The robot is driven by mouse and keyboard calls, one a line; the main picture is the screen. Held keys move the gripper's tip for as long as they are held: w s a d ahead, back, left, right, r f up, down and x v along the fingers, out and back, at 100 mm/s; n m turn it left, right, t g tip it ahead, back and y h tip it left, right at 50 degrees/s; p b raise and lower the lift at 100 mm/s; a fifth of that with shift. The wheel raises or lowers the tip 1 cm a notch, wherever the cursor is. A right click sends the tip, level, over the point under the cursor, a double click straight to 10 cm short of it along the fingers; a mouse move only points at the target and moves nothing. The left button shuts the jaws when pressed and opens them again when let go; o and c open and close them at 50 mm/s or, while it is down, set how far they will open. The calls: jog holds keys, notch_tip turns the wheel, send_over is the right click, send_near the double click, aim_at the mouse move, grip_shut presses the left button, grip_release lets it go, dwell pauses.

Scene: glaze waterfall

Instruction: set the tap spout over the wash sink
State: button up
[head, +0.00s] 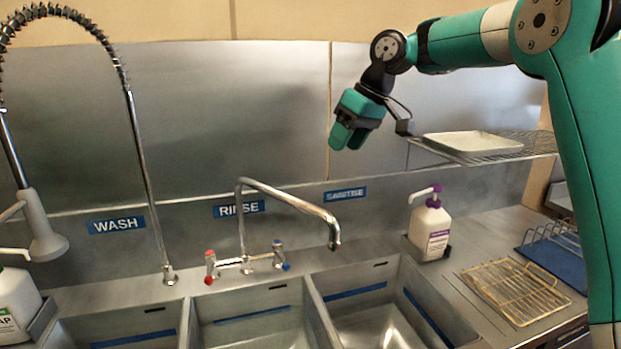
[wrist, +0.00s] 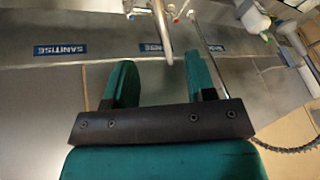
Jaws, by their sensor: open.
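The chrome tap spout (head: 290,197) rises behind the middle basin and bends to the right. Its downturned end appears over the back of the right basin, near the divider. It also shows between my finger lines in the wrist view (wrist: 163,30). The wash sink (head: 120,325) is the left basin, below the blue WASH label (head: 117,224); its front is cut off. My gripper (head: 349,138) is open and empty, above and slightly right of the spout's end, apart from it. Its two green fingers stand well apart in the wrist view (wrist: 160,82).
Red and blue tap handles (head: 246,264) flank the spout's base. A tall spring sprayer (head: 145,180) stands at the left. A pump bottle (head: 430,228) and wire rack (head: 515,290) are at the right. A shelf (head: 530,143) holds a white tray (head: 472,143) beside my arm.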

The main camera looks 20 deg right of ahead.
jog(key=p+x, duration=0.2)
jog(key=x, duration=1.5)
jog(key=shift+w+p, duration=0.2)
jog(key=shift+p, duration=0.2)
